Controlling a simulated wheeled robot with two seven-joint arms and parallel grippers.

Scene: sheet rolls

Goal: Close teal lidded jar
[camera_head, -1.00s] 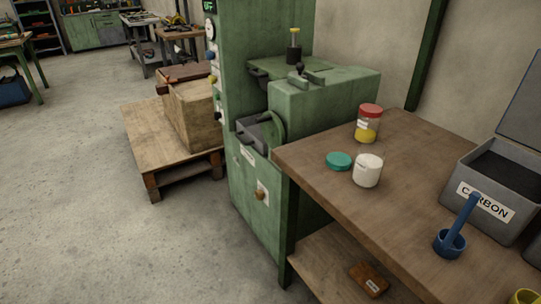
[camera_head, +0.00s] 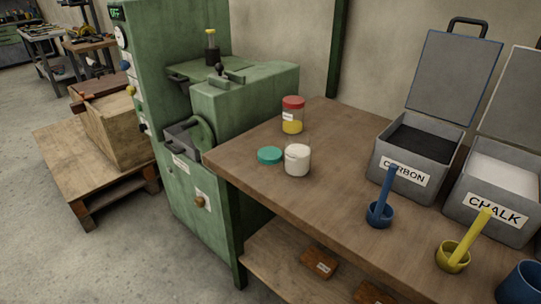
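A teal lid (camera_head: 270,155) lies flat on the wooden table, just left of a white jar (camera_head: 297,160). The white jar stands upright, and no lid shows on its top. The lid and jar sit close to each other near the table's left end. Neither of my grippers shows in the head view.
A red-lidded jar with yellow contents (camera_head: 292,115) stands behind the white jar. Open grey boxes labelled CARBON (camera_head: 404,176) and CHALK (camera_head: 494,211) stand right. A blue scoop (camera_head: 380,213) and yellow scoop (camera_head: 453,257) are in front. A green machine (camera_head: 240,95) adjoins the table's left.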

